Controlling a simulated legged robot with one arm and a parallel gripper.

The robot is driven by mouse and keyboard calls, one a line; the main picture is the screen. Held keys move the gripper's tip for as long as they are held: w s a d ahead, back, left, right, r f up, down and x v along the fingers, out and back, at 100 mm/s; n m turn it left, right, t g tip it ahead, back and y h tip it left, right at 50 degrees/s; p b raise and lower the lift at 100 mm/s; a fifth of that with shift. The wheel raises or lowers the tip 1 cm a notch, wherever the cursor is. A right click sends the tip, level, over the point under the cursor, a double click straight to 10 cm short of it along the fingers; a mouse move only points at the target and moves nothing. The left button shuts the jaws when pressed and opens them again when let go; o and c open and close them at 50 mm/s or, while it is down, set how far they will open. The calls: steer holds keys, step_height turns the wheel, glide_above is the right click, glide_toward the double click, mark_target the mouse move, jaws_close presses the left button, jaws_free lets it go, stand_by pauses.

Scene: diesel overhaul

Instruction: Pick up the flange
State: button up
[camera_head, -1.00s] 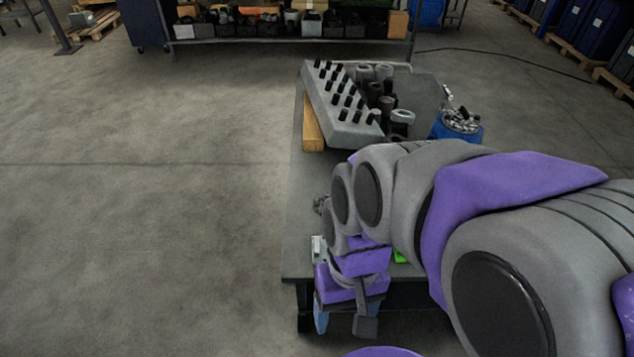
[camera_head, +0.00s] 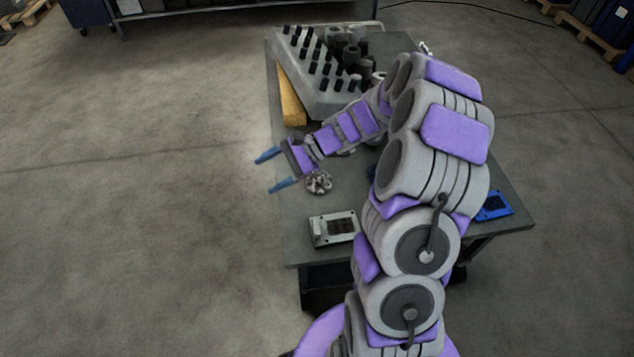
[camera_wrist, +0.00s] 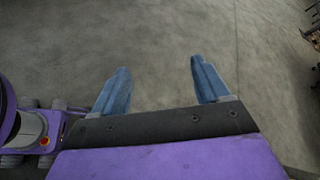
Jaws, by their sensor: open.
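A small, knobbly grey metal part (camera_head: 319,182) lies on the table near its left edge; it may be the flange, but I cannot tell for sure. My gripper (camera_head: 268,171) is open and empty, with its blue fingers pointing left past the table's left edge. The metal part is behind and slightly below the fingers in the picture, beside my wrist and not between the jaws. In the wrist view the open fingers (camera_wrist: 160,68) show only bare concrete floor ahead.
The dark table (camera_head: 300,225) carries a grey block with black studs (camera_head: 318,85), a wooden beam (camera_head: 291,103), dark cylinders (camera_head: 350,55), a rectangular metal plate part (camera_head: 333,229) and a blue tray (camera_head: 493,207). My arm hides the table's middle. The floor at left is clear.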

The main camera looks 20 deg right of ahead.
steer(key=w+d+f+m+t+h, duration=0.1)
steer(key=w+d+f+m+t, duration=0.2)
steer(key=d+f, duration=0.35)
steer(key=w+d+f+m+t, duration=0.1)
steer(key=d+f+m+t, duration=0.1)
steer(key=d+f+m, duration=0.5)
steer(key=w+d+f+m+t+h, duration=0.1)
steer(key=w+d+f+t, duration=0.3)
steer(key=d, duration=0.5)
steer(key=m+h, duration=0.3)
steer(key=m, duration=0.1)
glide_toward(319, 175)
steer(key=w+a+f+b, duration=0.2)
steer(key=w+f+b, duration=0.1)
steer(key=shift+a+f, duration=0.1)
steer(key=shift+a, duration=0.05)
steer(key=shift+w+d+b+x, duration=0.15)
steer(key=shift+b+x, duration=0.3)
steer(key=shift+x, duration=0.7)
steer(key=shift+w+d+b+x, duration=0.1)
steer(key=shift+b+x, duration=0.3)
steer(key=shift+x, duration=0.75)
steer(key=shift+w+a, duration=0.4)
steer(key=shift+a, duration=0.1)
steer(key=shift+d, duration=0.15)
steer(key=c, duration=0.5)
jaws_close()
